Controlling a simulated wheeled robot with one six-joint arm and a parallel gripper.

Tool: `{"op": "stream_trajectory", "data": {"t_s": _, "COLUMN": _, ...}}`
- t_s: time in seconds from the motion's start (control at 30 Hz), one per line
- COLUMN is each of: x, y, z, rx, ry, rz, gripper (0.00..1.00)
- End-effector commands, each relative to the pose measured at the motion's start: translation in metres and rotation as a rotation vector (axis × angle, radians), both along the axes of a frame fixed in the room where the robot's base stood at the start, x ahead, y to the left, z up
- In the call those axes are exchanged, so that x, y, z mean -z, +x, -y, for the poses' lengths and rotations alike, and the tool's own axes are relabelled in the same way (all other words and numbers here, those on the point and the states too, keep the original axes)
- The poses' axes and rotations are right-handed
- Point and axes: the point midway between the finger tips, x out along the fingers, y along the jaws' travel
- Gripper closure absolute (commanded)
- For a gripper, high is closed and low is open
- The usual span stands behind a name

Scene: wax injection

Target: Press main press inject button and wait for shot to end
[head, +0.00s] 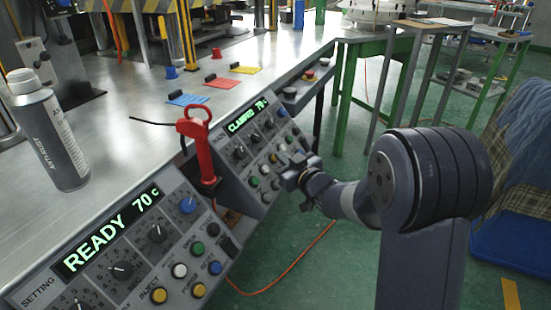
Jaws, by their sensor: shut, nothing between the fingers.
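Two grey control panels line the bench's front edge. The near panel (120,262) displays "READY 70 C" and has a yellow button (159,295) beside the label INJECT. The far panel (243,150) displays "CLAMPED 70 C" and has knobs and several coloured buttons; its labels are too small to read. I cannot tell which panel belongs to the main press. My gripper (287,178) is shut and empty, close in front of the far panel's lower right buttons. It hides part of that button area, and I cannot tell whether it touches a button.
A red-handled tool (194,130) stands between the panels. A spray can (48,130) stands on the bench at left. Coloured cards (188,99) lie farther back. Green-legged tables (344,100) stand behind, and an orange cable (285,272) crosses the open green floor.

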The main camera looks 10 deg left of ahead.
Motion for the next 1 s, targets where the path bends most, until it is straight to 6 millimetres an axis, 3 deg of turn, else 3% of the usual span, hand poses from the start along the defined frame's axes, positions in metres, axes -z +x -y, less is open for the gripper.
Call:
{"op": "stream_trajectory", "data": {"t_s": 0.63, "x": 0.002, "y": 0.001, "z": -0.003, "rx": 0.000, "ry": -0.001, "rz": -0.001, "gripper": 1.00}}
{"op": "stream_trajectory", "data": {"t_s": 1.0, "x": -0.008, "y": -0.003, "z": 0.009, "rx": 0.001, "ry": -0.001, "rz": -0.001, "gripper": 1.00}}
